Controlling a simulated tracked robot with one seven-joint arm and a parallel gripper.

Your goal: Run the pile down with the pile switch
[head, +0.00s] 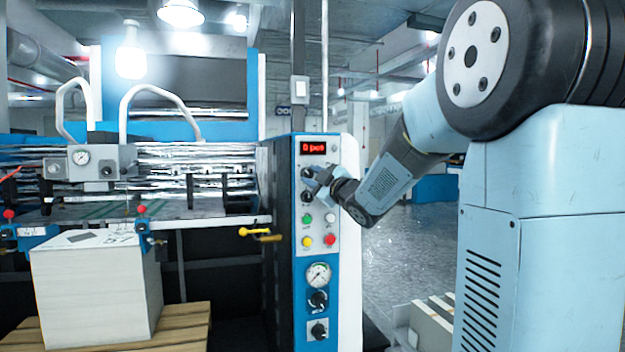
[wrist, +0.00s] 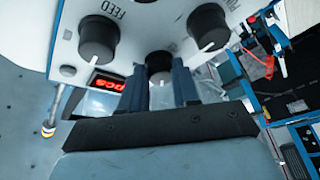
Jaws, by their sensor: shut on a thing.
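The control panel (head: 299,245) stands at the centre of the head view, with a red-lit display at its top. My gripper (head: 318,182) reaches it from the right, at the upper knobs. In the wrist view my gripper (wrist: 158,84) has its two dark blue fingers on either side of a black knob (wrist: 158,63) and is shut on it. This knob's label is hidden, so I cannot read whether it is the pile switch. The pile (head: 95,290), a tall white block of sheets, stands on a wooden pallet (head: 185,325) at the lower left.
A black knob (wrist: 97,38) by the label FEED and another black knob (wrist: 208,27) flank the held one. Push buttons (head: 307,219), a gauge (head: 318,275) and lower knobs sit below on the panel. A yellow-knobbed lever (head: 258,233) sticks out left of the panel.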

